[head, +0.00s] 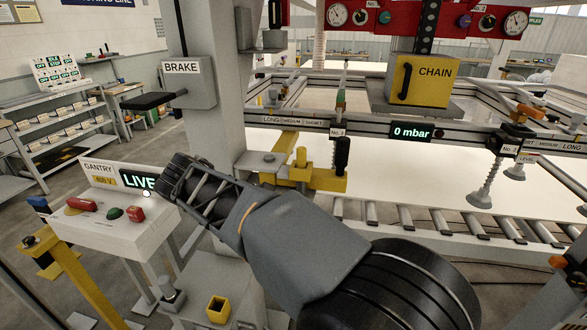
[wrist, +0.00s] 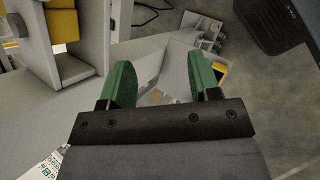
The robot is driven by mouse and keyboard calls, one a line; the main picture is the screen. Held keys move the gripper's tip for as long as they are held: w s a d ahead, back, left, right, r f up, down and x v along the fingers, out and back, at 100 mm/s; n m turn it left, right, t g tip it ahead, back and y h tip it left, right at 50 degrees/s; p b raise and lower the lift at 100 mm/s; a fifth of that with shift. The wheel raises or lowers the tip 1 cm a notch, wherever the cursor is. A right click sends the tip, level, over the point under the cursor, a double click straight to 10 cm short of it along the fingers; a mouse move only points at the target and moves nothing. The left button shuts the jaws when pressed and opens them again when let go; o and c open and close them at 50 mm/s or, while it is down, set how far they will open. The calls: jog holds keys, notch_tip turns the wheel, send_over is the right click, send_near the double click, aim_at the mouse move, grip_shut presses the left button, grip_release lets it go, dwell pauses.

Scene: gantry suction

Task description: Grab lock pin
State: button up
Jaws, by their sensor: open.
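No part is labelled as the lock pin, so I cannot tell for sure which it is. A yellow upright peg (head: 301,157) stands on a yellow bracket (head: 327,180) beside the grey column. A grey knobbed post (head: 172,296) stands on a low grey stand, next to a hollow yellow square socket (head: 218,309). My gripper (wrist: 161,86) shows green fingers spread apart with nothing between them. In the head view my arm reaches left, its end beside the control panel. The fingertips are hard to make out there.
The gantry panel (head: 115,207) with its LIVE display stands close to my gripper. The grey column (head: 220,100) carries a BRAKE box (head: 190,83). A yellow CHAIN box (head: 420,80) and rollers (head: 440,222) are to the right. A yellow post (head: 75,280) stands front left.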

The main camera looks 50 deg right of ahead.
aim_at(301, 154)
jog(key=w+d+r+n+g+h+p, duration=0.1)
jog(key=w+d+r+n+g+h, duration=0.15)
jog(key=r, duration=0.35)
jog(key=w+d+r+n+g+h, duration=0.1)
jog(key=d+r+n+h, duration=0.15)
jog(key=d+r, duration=0.2)
jog(key=shift+h, duration=0.5)
jog(key=d, duration=0.2)
jog(key=s+d, duration=0.1)
jog(key=d, duration=0.3)
jog(key=shift+s+d+f+p, duration=0.25)
jog(key=shift+s+f+p, duration=0.1)
jog(key=shift+f, duration=0.05)
jog(key=shift+p+x, duration=0.6)
jog(key=shift+x, duration=2.5)
jog(key=shift+w, duration=0.1)
grip_shut()
